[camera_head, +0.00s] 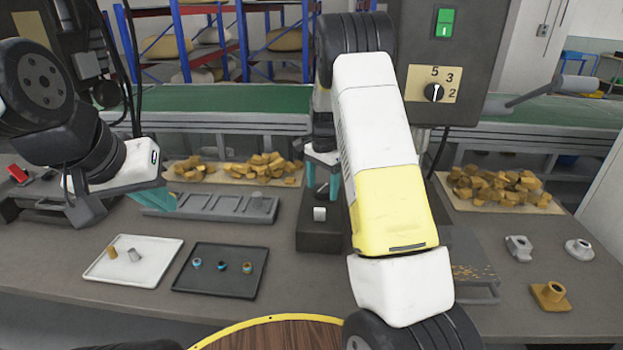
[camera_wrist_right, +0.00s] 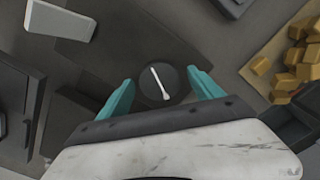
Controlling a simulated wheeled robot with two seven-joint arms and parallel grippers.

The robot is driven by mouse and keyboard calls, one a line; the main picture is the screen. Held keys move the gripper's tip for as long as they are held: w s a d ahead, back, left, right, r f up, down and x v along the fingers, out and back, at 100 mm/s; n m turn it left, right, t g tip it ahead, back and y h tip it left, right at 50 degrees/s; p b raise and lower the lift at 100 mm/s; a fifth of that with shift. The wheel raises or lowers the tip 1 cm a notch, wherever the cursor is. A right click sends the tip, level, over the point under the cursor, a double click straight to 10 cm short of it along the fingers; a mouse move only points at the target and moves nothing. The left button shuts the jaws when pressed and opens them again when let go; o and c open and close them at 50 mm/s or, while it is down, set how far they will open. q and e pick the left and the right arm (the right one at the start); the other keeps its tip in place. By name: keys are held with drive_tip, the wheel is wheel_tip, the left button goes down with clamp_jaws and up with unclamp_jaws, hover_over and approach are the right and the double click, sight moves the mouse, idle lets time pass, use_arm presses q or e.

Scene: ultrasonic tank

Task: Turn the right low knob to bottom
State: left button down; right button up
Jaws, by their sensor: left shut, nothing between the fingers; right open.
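A dark round knob (camera_wrist_right: 172,90) with a white pointer line shows in the right wrist view. Its line runs from upper left to lower right in that view. My right gripper (camera_wrist_right: 160,92) is open, with one teal finger on each side of the knob; I cannot tell whether they touch it. In the head view my right gripper (camera_head: 322,190) is over a dark block (camera_head: 318,238), and the knob is not clearly visible there. My left gripper (camera_head: 165,202) is shut and empty over the left of the table, beside a grey slotted tray (camera_head: 215,218).
A control box (camera_head: 480,50) at the back holds a green switch (camera_head: 445,22) and another knob (camera_head: 433,92) with numbers. A white tray (camera_head: 115,275) and a dark tray (camera_head: 200,285) lie front left. My right arm covers the middle.

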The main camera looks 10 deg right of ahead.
drive_tip(key=c, duration=1.4)
drive_tip(key=shift+o, duration=0.2)
drive_tip(key=shift+n, duration=0.3)
drive_tip(key=n, duration=1.1)
drive_tip(key=shift+n, duration=0.3)
drive_tip(key=n, duration=0.6)
drive_tip(key=shift+r+n, duration=0.1)
drive_tip(key=shift+n, duration=0.2)
drive_tip(key=n, duration=0.4)
drive_tip(key=shift+n, duration=0.7)
